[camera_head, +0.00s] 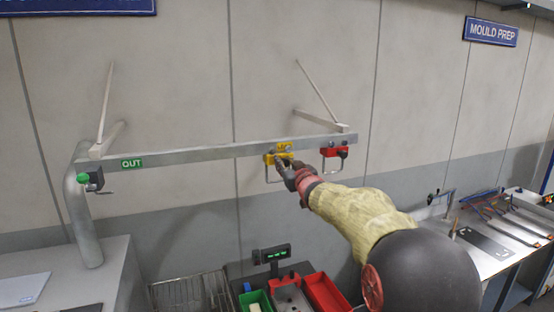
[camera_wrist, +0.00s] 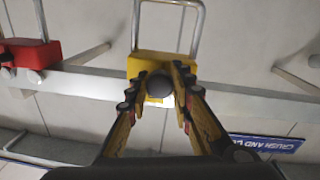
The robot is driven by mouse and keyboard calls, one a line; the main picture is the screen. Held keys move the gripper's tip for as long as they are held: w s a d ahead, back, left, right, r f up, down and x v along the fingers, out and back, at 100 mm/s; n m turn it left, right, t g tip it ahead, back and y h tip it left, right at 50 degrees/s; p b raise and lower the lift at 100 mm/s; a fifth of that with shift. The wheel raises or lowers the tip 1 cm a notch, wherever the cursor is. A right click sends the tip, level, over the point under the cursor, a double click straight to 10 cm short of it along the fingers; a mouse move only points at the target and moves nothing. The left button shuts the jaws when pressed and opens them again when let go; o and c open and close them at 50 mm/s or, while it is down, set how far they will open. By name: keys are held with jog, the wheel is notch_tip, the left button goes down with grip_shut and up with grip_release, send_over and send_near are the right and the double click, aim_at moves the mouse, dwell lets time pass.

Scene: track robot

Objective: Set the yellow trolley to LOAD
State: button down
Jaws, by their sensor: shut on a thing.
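The yellow trolley (camera_head: 284,147) hangs on the grey rail (camera_head: 200,154), just left of the red trolley (camera_head: 334,151). A wire loop hangs below it. In the wrist view the yellow trolley (camera_wrist: 165,64) is in the middle, with its loop pointing up in that upside-down picture. My gripper (camera_head: 284,166) is at the yellow trolley's front. In the wrist view its fingers (camera_wrist: 158,80) are closed around the trolley's dark round knob (camera_wrist: 155,86). A white label below the knob is partly hidden and unreadable. No LOAD marking can be read.
A green OUT sign (camera_head: 132,163) is on the rail's left part, near a green-knobbed device (camera_head: 90,180) at the bend. Below stand a wire basket (camera_head: 190,293), a green bin (camera_head: 256,301), a red bin (camera_head: 326,293) and a lit display (camera_head: 273,254). The rail between OUT and the yellow trolley is clear.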

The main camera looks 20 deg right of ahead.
jog(key=shift+d+p, duration=0.3)
jog(key=shift+d, duration=0.7)
jog(key=c, duration=1.5)
grip_release()
jog(key=shift+d, duration=0.2)
jog(key=shift+c, duration=0.2)
jog(key=shift+s, duration=0.1)
jog(key=s, duration=1.1)
jog(key=shift+s+a, duration=0.4)
